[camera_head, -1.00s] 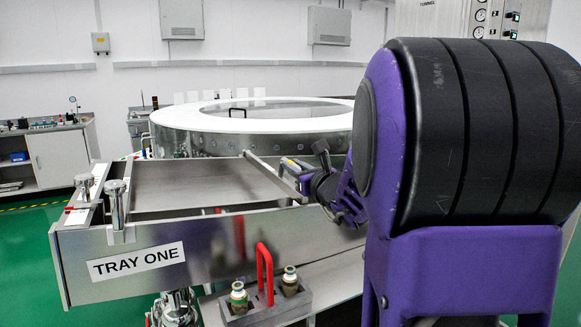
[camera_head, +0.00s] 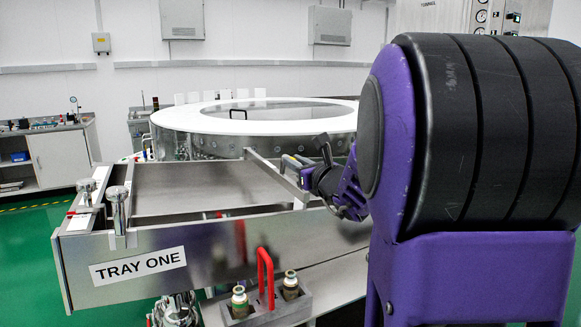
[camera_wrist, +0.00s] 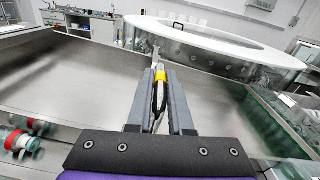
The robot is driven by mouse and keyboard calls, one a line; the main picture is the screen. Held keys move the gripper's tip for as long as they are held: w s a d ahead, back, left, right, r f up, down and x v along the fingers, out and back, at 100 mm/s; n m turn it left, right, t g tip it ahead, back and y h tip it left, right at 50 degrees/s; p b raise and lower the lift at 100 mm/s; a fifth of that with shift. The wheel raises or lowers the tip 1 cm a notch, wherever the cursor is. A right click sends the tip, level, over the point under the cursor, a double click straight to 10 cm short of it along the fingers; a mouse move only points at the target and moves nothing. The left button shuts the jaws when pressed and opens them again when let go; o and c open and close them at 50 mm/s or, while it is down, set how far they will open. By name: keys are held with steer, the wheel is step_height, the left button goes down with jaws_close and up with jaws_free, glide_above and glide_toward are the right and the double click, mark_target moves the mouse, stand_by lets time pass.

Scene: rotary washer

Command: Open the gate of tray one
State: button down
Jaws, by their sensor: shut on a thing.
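Tray one (camera_head: 185,258) is a long metal tray with a "TRAY ONE" label, in front of the round washer. Its gate (camera_head: 268,169) looks like a thin metal bar crossing the tray at its washer end. My gripper (camera_head: 287,160) is at the right part of this bar, above the tray. That piece appears to belong to the gate, but the contact is partly hidden by the fingers.
The round washer (camera_head: 190,122) with its white rim stands behind the tray. A small metal caddy (camera_head: 240,312) with a red handle (camera_head: 264,275) and vials is in front of the tray. Two metal knobs, one of them the nearer knob (camera_head: 119,205), stand at the tray's left end.

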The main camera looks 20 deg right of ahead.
step_height(320, 180, up, 10)
steer(key=d+p, duration=0.1)
steer(key=p, duration=0.2)
steer(key=shift+d, duration=0.15)
steer(key=c, duration=0.8)
jaws_free()
steer(key=shift+c, duration=0.2)
steer(key=shift+s+f, duration=0.1)
steer(key=shift+s, duration=0.05)
